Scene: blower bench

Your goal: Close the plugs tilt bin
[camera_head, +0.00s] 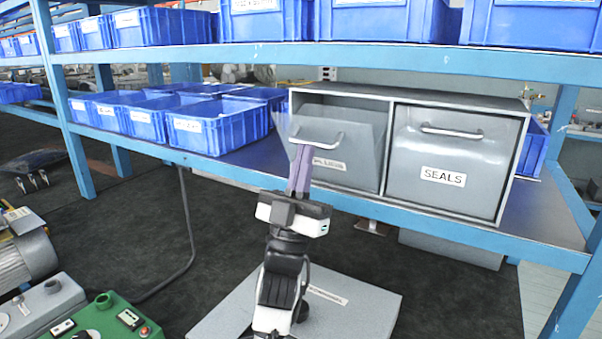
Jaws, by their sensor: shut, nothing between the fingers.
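The plugs tilt bin (352,138) is the left of two grey bins in a grey cabinet (392,92) on the blue shelf. Its front leans out at the top, leaving a dark gap above it, so it stands tilted open. Its bar handle (330,142) runs across the upper front. Its label (330,163) is partly hidden by my fingers. My gripper (303,150) is shut and empty, its purple fingers pointing up in front of the bin's left part, just below the handle. I cannot tell whether the fingertips touch the bin.
The seals bin (450,165) beside it sits flush in the cabinet. Blue crates (205,122) stand on the shelf to the left, and more stand on the upper shelf (300,55). A blue post (60,110) rises at left. A grey plate (360,310) lies below my arm.

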